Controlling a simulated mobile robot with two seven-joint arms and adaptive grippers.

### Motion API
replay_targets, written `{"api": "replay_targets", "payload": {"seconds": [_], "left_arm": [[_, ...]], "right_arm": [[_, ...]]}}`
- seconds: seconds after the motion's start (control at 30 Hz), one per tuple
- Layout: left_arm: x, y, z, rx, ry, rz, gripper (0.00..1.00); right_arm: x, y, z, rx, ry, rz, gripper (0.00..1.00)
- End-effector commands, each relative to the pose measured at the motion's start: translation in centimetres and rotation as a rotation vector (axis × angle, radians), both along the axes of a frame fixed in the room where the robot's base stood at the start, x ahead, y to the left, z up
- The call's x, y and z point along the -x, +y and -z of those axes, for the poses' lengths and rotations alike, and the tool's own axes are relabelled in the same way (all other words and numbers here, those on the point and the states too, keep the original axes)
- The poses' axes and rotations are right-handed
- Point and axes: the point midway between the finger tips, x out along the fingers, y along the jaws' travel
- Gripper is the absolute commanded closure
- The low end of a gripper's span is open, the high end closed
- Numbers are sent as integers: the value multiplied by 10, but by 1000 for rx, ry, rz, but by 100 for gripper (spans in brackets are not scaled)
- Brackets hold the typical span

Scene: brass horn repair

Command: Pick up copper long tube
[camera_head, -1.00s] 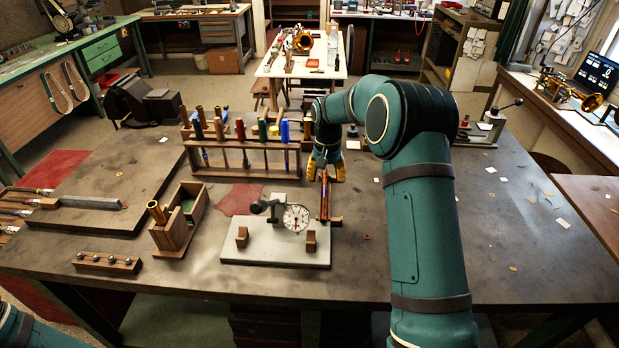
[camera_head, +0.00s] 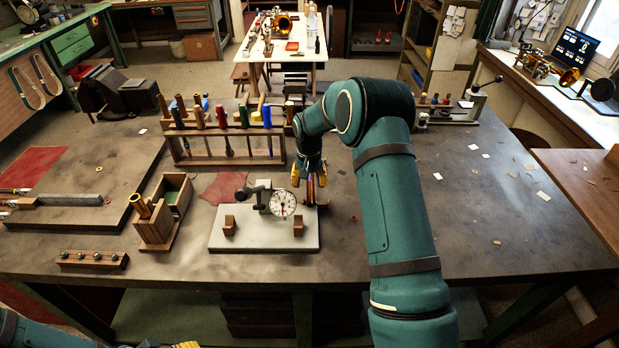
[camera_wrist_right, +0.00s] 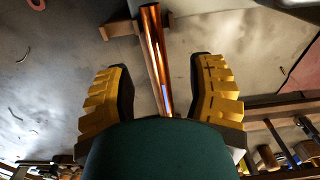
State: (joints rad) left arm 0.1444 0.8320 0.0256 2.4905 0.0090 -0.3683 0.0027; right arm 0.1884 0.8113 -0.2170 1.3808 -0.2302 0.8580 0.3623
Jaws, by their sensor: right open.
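The copper long tube (camera_wrist_right: 154,45) is a shiny reddish-brown rod in the right wrist view. Its near end runs down between my fingers and is hidden behind my gripper body. In the head view the tube (camera_head: 310,190) shows partly below my right gripper, at the right end of the grey gauge plate (camera_head: 262,240). My right gripper (camera_head: 310,178) points down over it. In the wrist view its yellow fingers (camera_wrist_right: 161,75) are open on both sides of the tube, with gaps. Only yellow tips of my left gripper (camera_head: 187,345) show at the bottom edge.
A dial gauge (camera_head: 282,204) stands on the plate beside my right gripper. A wooden tool rack (camera_head: 225,158) with coloured handles stands behind it. The bench's right side is mostly clear.

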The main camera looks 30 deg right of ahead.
Motion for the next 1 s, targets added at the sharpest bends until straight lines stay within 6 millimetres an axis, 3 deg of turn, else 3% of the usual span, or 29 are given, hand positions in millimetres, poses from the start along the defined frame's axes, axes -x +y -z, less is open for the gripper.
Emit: {"api": "replay_targets", "payload": {"seconds": [0.27,0.53,0.7,1.0], "left_arm": [[0,0,-3,1,0,0,53],[0,0,-3,1,0,0,53],[0,0,-3,1,0,0,53],[0,0,-2,1,0,0,53]], "right_arm": [[3,-1,39,0,2,0,45],[2,-1,42,0,0,0,46],[2,-1,41,0,0,0,100],[3,-1,42,-1,1,0,100]]}}
